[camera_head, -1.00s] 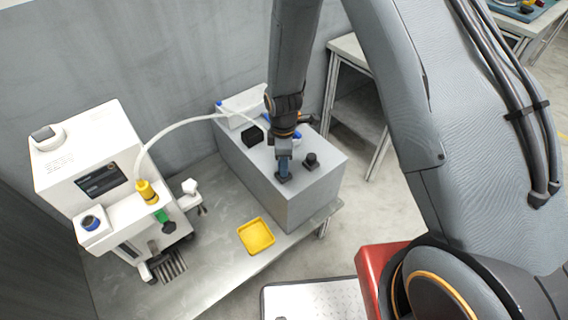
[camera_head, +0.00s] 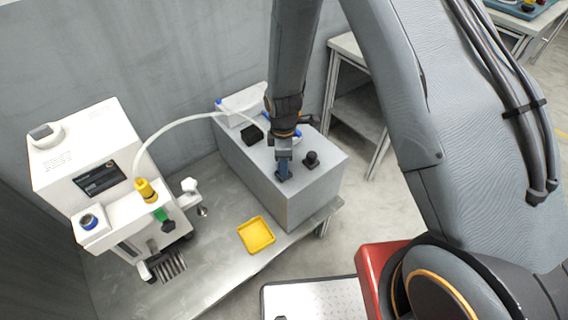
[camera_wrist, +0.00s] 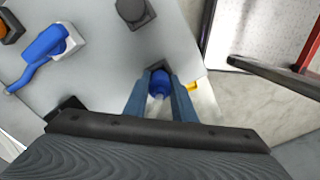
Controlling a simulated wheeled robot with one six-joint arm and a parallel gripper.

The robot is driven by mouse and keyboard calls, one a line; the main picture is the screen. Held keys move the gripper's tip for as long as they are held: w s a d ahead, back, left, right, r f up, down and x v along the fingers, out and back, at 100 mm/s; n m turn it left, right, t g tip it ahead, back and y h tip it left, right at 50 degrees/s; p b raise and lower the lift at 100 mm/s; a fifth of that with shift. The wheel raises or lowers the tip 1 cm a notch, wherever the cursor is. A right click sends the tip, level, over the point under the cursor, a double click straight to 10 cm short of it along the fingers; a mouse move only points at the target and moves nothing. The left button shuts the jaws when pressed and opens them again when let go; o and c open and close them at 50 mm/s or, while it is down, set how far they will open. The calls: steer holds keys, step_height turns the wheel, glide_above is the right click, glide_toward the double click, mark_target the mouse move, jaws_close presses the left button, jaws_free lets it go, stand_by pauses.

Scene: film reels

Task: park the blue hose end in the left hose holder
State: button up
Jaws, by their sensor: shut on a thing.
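My gripper (camera_head: 284,170) points down over the top of the grey box and is shut on the blue hose end (camera_wrist: 160,80), which shows between the blue fingers in the wrist view. The left hose holder (camera_wrist: 157,66) is dark and square, directly under the hose end. The blue end looks down at or in it, but how deep it sits is hidden by the fingers. A second black holder (camera_head: 311,160) stands to the right, with a dark knob-like top; it also shows in the wrist view (camera_wrist: 131,10). The pale hose (camera_head: 178,124) arcs from the white machine toward my gripper.
The grey box (camera_head: 296,207) stands on a metal table (camera_head: 210,205). A black block (camera_head: 252,135) and a blue lever (camera_wrist: 45,43) are on or near its top. A yellow tray (camera_head: 256,235) lies in front. The white machine (camera_head: 85,160) stands at left.

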steer(key=o, duration=0.8)
step_height(320, 180, up, 11)
steer(key=p, duration=0.7)
stand_by(0.6)
steer(key=s+d+r+m, duration=0.7)
steer(key=r+m, duration=0.1)
steer(key=r, duration=0.2)
steer(key=s+d+r+m+t, duration=0.1)
steer(key=s+d+r+m, duration=0.7)
steer(key=r+m, duration=0.1)
steer(key=shift+r, duration=0.9)
